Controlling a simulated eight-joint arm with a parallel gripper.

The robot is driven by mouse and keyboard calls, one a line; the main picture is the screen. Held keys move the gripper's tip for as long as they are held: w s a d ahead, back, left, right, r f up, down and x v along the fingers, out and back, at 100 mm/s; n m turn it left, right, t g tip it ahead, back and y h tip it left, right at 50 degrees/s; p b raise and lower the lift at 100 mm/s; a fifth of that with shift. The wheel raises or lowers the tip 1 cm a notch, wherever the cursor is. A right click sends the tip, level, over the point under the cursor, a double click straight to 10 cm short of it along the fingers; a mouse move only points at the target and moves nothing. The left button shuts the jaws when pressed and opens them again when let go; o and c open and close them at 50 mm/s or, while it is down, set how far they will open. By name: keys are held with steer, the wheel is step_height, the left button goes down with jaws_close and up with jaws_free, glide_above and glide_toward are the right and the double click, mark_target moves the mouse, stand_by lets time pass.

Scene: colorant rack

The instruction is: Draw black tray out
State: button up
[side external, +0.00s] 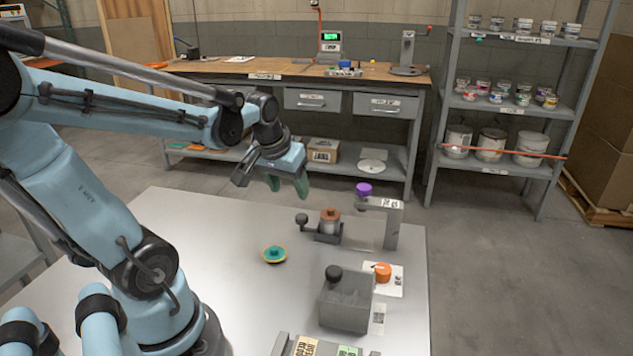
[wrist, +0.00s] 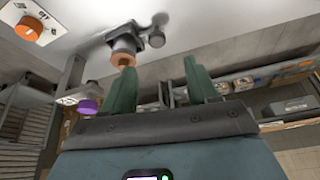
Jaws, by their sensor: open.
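A dark grey tray-like holder (side external: 325,236) sits on the metal table beside the upright grey bracket. A black ball knob (side external: 302,219) sticks out of its left side, and a jar with an orange-brown top (side external: 330,216) stands in it. In the wrist view the holder (wrist: 125,42), its knob (wrist: 157,40) and the orange top (wrist: 123,59) appear upside down near the top. I take this holder to be the black tray. My gripper (side external: 289,186) is open and empty, above and apart from the holder, with green fingers that also show in the wrist view (wrist: 160,85).
A grey bracket (side external: 393,222) with a purple knob (side external: 364,189) stands right of the holder. The table's left part is clear.

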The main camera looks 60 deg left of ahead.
steer(key=shift+v, duration=1.05)
steer(key=d+m+t+h, duration=0.2)
steer(key=d+m, duration=0.4)
steer(key=d, duration=0.9)
steer(key=shift+w+f+m+t, duration=0.35)
steer(key=shift+w+m+t, duration=0.05)
steer(key=shift+t, duration=0.4)
steer(key=shift+a, duration=0.1)
